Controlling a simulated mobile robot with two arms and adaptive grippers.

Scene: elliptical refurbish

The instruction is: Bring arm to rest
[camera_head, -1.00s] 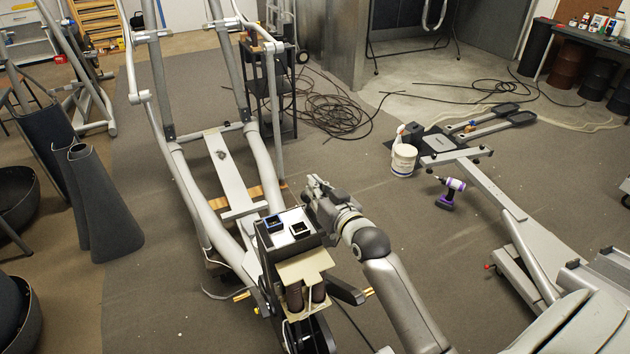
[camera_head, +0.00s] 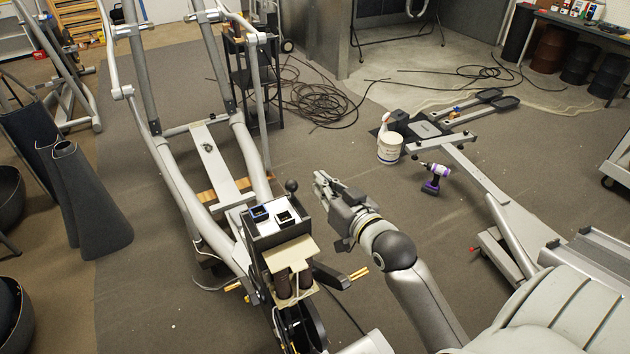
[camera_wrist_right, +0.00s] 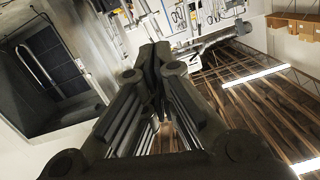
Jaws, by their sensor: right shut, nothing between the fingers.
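My right gripper (camera_head: 322,184) is in the middle of the head view, raised just right of the elliptical's upright box. It is shut and holds nothing. In the right wrist view its two fingers (camera_wrist_right: 155,55) meet at the tips, and the wall and ceiling show beyond them. My right arm (camera_head: 425,300) comes up from the lower right of the head view. My left gripper is not in view.
The elliptical frame (camera_head: 210,165) stands left of my arm. Its box (camera_head: 262,236) carries two small dark parts on a white top. Open floor shows between.

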